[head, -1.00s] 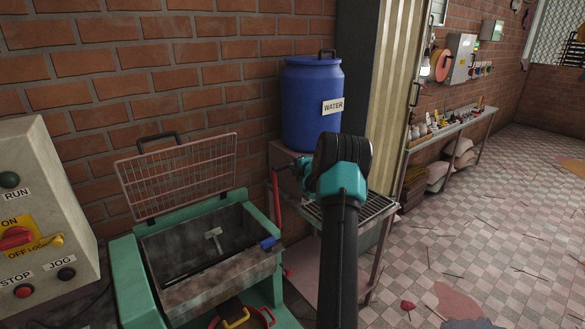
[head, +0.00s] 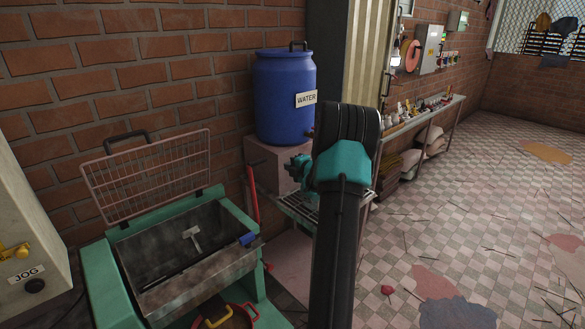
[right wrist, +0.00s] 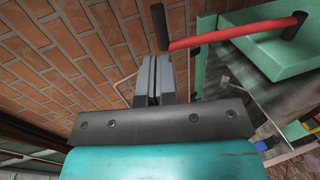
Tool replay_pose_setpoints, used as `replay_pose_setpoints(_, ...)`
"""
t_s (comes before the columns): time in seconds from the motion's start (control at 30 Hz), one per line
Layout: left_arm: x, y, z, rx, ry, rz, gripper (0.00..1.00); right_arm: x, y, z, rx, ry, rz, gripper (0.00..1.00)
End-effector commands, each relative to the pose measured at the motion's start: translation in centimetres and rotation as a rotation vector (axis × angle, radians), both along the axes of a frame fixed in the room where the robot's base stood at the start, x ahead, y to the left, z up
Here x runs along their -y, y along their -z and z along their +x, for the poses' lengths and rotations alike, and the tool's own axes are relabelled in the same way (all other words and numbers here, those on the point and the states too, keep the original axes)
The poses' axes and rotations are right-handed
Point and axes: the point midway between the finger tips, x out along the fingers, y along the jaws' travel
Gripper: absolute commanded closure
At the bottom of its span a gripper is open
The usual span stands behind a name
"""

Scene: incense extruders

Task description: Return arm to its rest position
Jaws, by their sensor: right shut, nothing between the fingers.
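My right arm rises in the middle of the head view, with a black and teal joint. A teal part at its far end (head: 300,166) shows in front of the block under the water barrel; its fingers are hidden there. In the right wrist view my right gripper (right wrist: 153,72) has its grey fingers together and empty. A red lever with black grips (right wrist: 235,35) lies beyond the fingers to the upper right, apart from them. The lever (head: 252,192) also stands upright beside the green machine in the head view. My left gripper is not in view.
The green machine (head: 97,277) has an open trough and a raised wire guard (head: 150,172). A blue water barrel (head: 284,98) stands by the brick wall. A control box (head: 28,250) is at the left edge. The tiled floor (head: 440,225) at right is mostly open.

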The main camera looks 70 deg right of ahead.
Motion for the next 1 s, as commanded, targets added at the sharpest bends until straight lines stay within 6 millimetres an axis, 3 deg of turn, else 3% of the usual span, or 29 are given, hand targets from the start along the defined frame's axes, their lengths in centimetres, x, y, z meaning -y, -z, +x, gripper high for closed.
replay_pose_setpoints(0.2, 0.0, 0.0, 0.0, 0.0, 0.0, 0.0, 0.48, -0.6, -0.3, -1.2, 0.001, 0.0, 0.0, 1.0)
replay_pose_setpoints(0.7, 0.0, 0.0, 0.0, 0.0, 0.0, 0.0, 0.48, -0.6, 0.0, -0.9, 0.002, 0.0, 0.008, 1.0)
replay_pose_setpoints(0.87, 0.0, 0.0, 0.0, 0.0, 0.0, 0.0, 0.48, -1.8, 2.0, 1.4, 0.014, 0.005, 0.091, 1.0)
replay_pose_setpoints(1.0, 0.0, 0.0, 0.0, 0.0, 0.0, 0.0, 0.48, -4.3, 5.6, 5.2, 0.029, 0.022, 0.242, 1.0)
